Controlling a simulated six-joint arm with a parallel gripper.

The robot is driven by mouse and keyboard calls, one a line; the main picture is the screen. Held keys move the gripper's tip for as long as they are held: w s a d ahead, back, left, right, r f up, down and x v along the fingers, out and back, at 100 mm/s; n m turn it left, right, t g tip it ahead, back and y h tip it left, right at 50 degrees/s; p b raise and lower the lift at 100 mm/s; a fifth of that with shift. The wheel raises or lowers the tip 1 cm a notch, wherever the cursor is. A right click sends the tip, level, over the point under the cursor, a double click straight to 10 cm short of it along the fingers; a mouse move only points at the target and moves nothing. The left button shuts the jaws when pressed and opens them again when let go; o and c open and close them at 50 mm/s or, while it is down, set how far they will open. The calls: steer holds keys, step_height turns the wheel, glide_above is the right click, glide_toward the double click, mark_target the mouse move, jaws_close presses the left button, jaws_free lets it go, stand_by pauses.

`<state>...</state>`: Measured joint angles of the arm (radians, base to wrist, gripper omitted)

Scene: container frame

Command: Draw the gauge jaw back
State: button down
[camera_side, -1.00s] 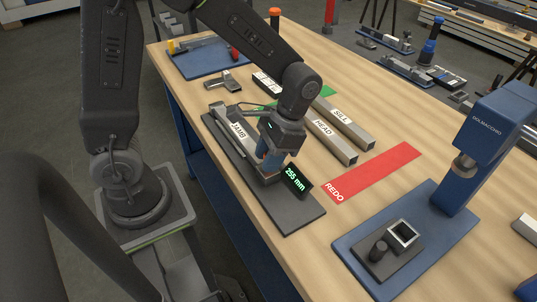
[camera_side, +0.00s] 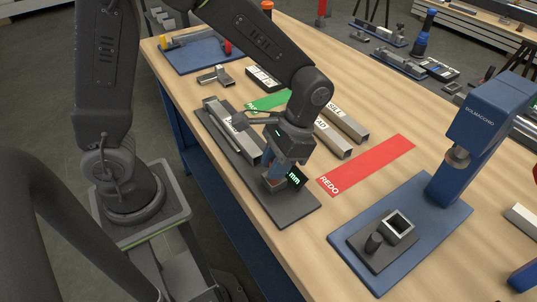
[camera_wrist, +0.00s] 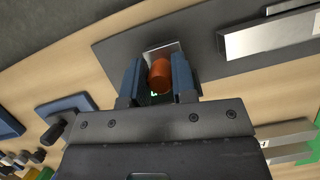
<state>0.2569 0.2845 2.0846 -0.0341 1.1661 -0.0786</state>
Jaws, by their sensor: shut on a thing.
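My gripper (camera_side: 275,178) is low over the near part of the dark gauge plate (camera_side: 300,208). Its blue fingers are shut on the orange knob of the gauge jaw (camera_wrist: 160,76), one on each side, in the wrist view. A pale metal face of the jaw shows behind the knob. The silver JAMB bar (camera_side: 224,122) lies along the plate and also shows at right in the wrist view (camera_wrist: 275,36). A gap of bare plate separates it from the jaw. The gauge display (camera_side: 294,178) is partly hidden by my gripper; only "mm" is readable.
HEAD and SILL bars (camera_side: 342,142) lie right of the gauge. A green strip (camera_side: 268,103) and red REDO strip (camera_side: 368,165) lie on the table. A blue press (camera_side: 465,150) stands at right. A blue tray (camera_side: 205,55) is at the far left.

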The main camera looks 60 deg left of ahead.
steer(key=shift+d, duration=0.25)
steer(key=c, duration=0.9)
jaws_free()
steer(key=shift+c, duration=0.2)
steer(key=shift+r, duration=0.1)
steer(key=a+v, duration=0.1)
steer(key=v, duration=1.2)
steer(key=shift+d+r, duration=0.35)
steer(key=shift+d, duration=0.05)
steer(key=s+a+r+n+t, duration=0.1)
steer(key=s+a+t, duration=0.8)
steer(key=s, duration=0.3)
steer(key=shift+n+t+h, duration=0.4)
steer(key=shift+t, duration=0.2)
